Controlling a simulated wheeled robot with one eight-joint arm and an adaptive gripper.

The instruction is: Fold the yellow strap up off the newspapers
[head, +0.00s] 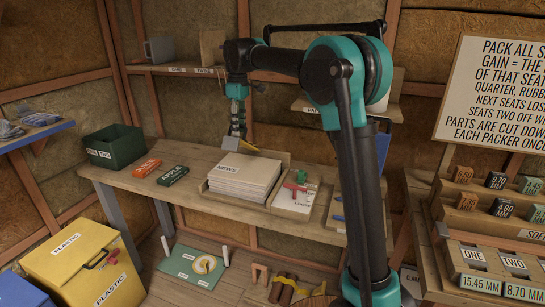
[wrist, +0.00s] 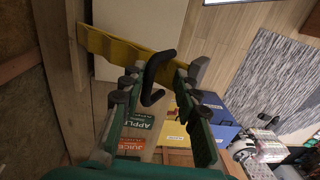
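The newspapers (head: 245,177) lie as a pale stack marked NEWS in a shallow wooden tray on the bench. They show as a pale surface in the wrist view (wrist: 140,22). In the head view a small yellow piece of the strap (head: 247,146) shows beside the fingertips. My gripper (wrist: 157,72) has its fingers apart, with the handle between them; contact is unclear.
Cards with red and green pieces (head: 295,197) lie right of the newspapers. Orange (head: 146,168) and green (head: 173,175) boxes and a dark green bin (head: 114,147) stand to the left. A shelf (head: 180,69) runs behind my arm. A yellow plastic bin (head: 85,265) stands at lower left.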

